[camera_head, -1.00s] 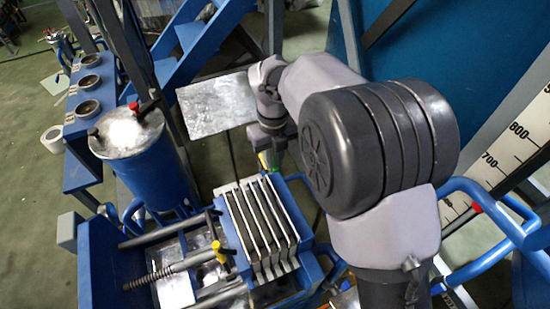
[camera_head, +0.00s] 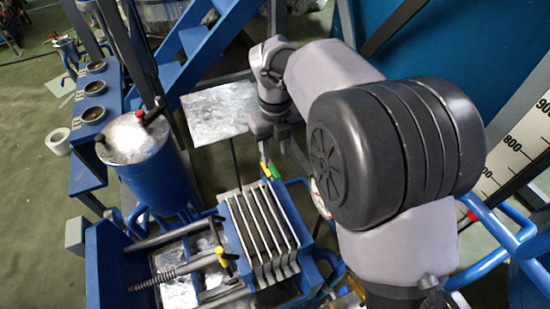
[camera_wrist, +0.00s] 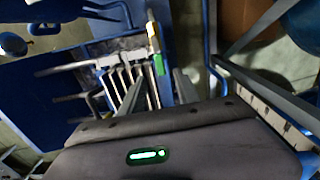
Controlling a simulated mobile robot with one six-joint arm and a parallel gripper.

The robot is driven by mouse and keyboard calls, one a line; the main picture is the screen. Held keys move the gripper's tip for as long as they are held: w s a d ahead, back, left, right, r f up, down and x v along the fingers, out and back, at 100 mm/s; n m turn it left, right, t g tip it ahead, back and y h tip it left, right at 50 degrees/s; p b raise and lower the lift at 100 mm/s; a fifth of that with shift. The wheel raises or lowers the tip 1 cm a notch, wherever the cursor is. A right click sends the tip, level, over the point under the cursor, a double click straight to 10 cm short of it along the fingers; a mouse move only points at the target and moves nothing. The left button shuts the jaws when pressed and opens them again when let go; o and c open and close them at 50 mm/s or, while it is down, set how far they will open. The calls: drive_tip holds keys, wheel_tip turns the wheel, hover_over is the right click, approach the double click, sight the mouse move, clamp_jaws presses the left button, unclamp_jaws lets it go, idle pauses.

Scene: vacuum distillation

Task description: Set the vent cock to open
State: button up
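My gripper (camera_head: 275,146) hangs at the far end of my arm, above and just behind a small yellow-and-green handle piece (camera_head: 270,170) by the plate stack. In the wrist view my gripper's two fingers (camera_wrist: 158,88) stand apart with nothing seen between their tips. The yellow-and-green piece (camera_wrist: 157,55) lies just beyond them there; contact cannot be told. A red-tipped dark handle (camera_head: 140,114) sits on the lid of the blue vessel (camera_head: 160,175). A yellow handle (camera_head: 221,253) sits left of the plates. No label shows which one is the vent cock.
The stack of pale plates (camera_head: 262,235) stands in a blue frame with rods. A metal sheet (camera_head: 218,112) lies behind. Blue stairs (camera_head: 185,45) and a blue panel (camera_head: 440,50) are at the back. A numbered scale (camera_head: 522,140) and blue pipes are at right.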

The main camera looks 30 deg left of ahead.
wheel_tip(320, 180, up, 11)
drive_tip(key=p, duration=0.3)
drive_tip(key=shift+f, duration=0.15)
